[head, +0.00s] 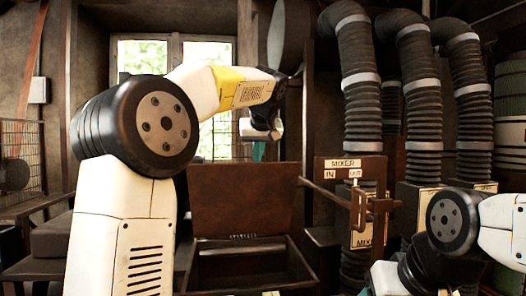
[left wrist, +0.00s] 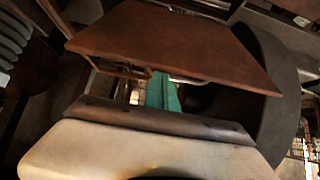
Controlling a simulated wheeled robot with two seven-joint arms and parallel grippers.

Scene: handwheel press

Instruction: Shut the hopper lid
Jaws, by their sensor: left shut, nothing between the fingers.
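The hopper lid (head: 243,198) is a flat brown panel standing raised, close to upright, at the back of the open hopper (head: 285,284). The hopper's dark inside shows below it. My left gripper (head: 258,152) is at the lid's top edge, with its teal fingers pointing down and shut on nothing. In the left wrist view the teal fingers (left wrist: 162,92) meet the near edge of the brown lid (left wrist: 175,42); whether they touch it I cannot tell. My right arm is at the lower right of the head view; its fingers cannot be made out clearly.
A post with a mixer sign (head: 348,164) and a brown lever bracket (head: 358,208) stands right of the hopper. Ribbed hoses (head: 360,95) rise behind it. A window (head: 142,58) is at the back left. A wire cage (head: 20,150) stands at the far left.

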